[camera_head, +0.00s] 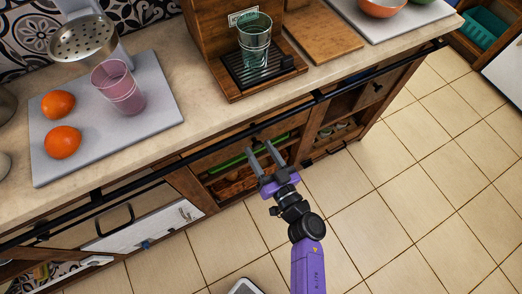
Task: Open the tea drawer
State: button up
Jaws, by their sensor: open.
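My gripper (261,158) is open and empty, with its two grey fingers pointing at the wooden cabinet front below the counter edge. In the picture, the fingers overlap the shelving opening (228,184) under the black rail; I cannot tell whether they touch anything. A white drawer front (152,227) with a dark handle (114,220) is at the lower left, left of my gripper. A small dark knob (377,88) is on a wooden front at the right. No tea label is readable, so I cannot tell which front is the tea drawer.
A black rail (320,96) runs along the counter edge. The counter holds a grey board (155,95) with two oranges (62,141) and a pink cup (122,92), and a wooden stand (207,40) with a green glass (254,45). The tiled floor (400,200) at right is clear.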

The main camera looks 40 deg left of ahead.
jog(key=shift+c, duration=0.4)
grip_shut()
jog(key=shift+d, duration=0.1)
dwell(0.8)
